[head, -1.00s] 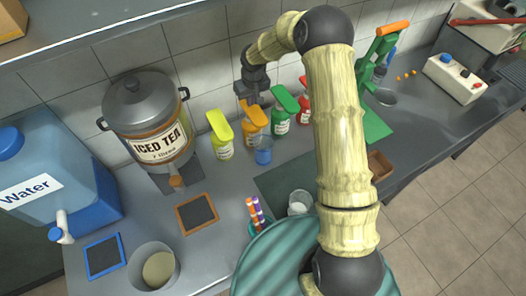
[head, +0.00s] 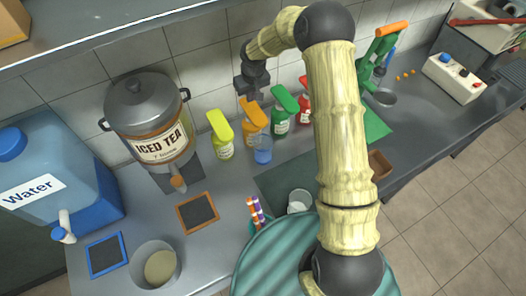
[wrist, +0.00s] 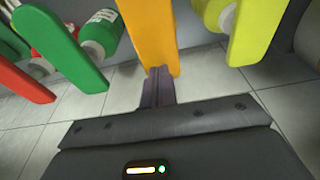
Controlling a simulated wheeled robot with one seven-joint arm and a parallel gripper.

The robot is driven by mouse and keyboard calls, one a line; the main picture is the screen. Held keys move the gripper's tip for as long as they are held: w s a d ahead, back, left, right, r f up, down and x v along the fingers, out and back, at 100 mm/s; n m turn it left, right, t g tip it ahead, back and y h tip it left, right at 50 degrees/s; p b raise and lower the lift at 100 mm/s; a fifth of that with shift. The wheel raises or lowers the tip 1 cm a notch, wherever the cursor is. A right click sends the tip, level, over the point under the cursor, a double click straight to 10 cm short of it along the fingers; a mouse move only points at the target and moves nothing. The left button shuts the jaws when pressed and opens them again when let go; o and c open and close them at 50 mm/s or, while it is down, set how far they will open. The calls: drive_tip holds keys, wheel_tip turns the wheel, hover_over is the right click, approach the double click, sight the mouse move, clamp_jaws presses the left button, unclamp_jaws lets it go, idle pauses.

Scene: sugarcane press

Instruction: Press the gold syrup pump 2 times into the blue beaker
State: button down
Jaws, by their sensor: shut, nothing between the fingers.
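The gold syrup pump (head: 252,114) has an orange-gold lever top and stands in the row of bottles near the wall. The blue beaker (head: 263,154) stands on the counter just in front of it. My gripper (head: 250,97) is over the gold pump's top, pointing down, shut and empty. In the wrist view the closed fingertips (wrist: 159,74) overlap the end of the gold lever (wrist: 149,30). I cannot tell whether they touch it.
A yellow-green pump (head: 221,134) stands to the left; a green pump (head: 283,112) and a red pump (head: 304,108) stand to the right. The iced tea dispenser (head: 150,120) is further left. A clear glass (head: 299,201) stands in front.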

drive_tip(key=shift+r+p, duration=1.3)
drive_tip(key=shift+r, duration=1.2)
drive_tip(key=s+d+r+m+b, duration=0.1)
drive_tip(key=s+d, duration=0.3)
drive_tip(key=s, duration=0.6)
drive_tip(key=s+d+r+m+b, duration=0.2)
drive_tip(key=s+d+b, duration=0.1)
drive_tip(key=s, duration=0.7)
drive_tip(key=s+d+r+m+b, duration=0.1)
drive_tip(key=s+d+r, duration=0.1)
drive_tip(key=s+d, duration=0.4)
drive_tip(key=s, duration=0.3)
drive_tip(key=shift+s+r+m+t+h+b, duration=0.25)
drive_tip(key=shift+s+m+t+h+b, duration=0.05)
drive_tip(key=shift+s+h+b, duration=0.1)
